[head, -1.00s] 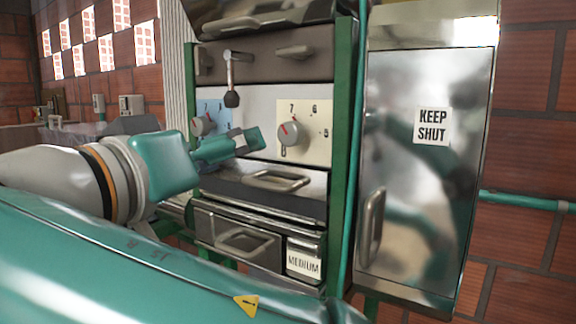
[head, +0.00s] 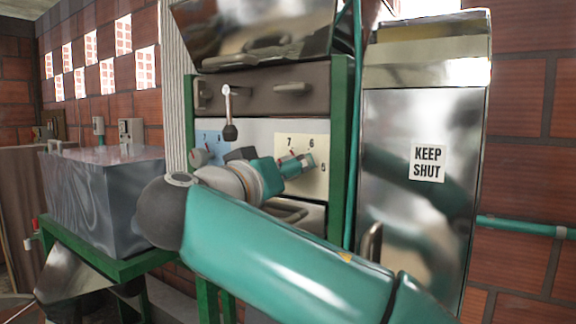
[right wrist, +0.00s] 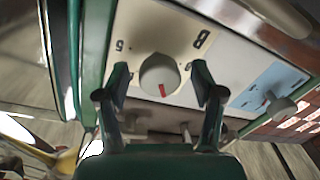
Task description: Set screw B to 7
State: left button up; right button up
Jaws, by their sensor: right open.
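The screw B knob (right wrist: 158,72) is a round grey knob on a cream dial plate (right wrist: 200,20). In the right wrist view its red mark points down, slightly right. A 5 and a character like B or 8 show around it; the plate's lower numbers are hidden there. In the head view the plate (head: 318,181) shows 7 and 6 above the knob, which is mostly hidden by my gripper. My right gripper (right wrist: 160,84) is open, one finger on each side of the knob; I cannot tell whether they touch it. It also shows in the head view (head: 297,164). My left gripper is not in view.
A second knob (right wrist: 283,108) sits on a blue dial plate (right wrist: 262,88) beside the cream one. A lever (head: 228,112) hangs above the dials. A metal cabinet marked KEEP SHUT (head: 400,180) stands right. Green posts (head: 341,130) flank the panel.

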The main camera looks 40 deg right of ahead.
jog(key=shift+w+d, duration=0.25)
jog(key=shift+d, duration=0.2)
jog(key=c, duration=1.2)
jog(key=shift+o, duration=0.2)
jog(key=shift+f+b, duration=0.2)
jog(key=shift+b, duration=0.4)
jog(key=shift+r+m, duration=0.2)
jog(key=shift+m, duration=0.1)
jog(key=o, duration=1.2)
jog(key=shift+c, duration=0.2)
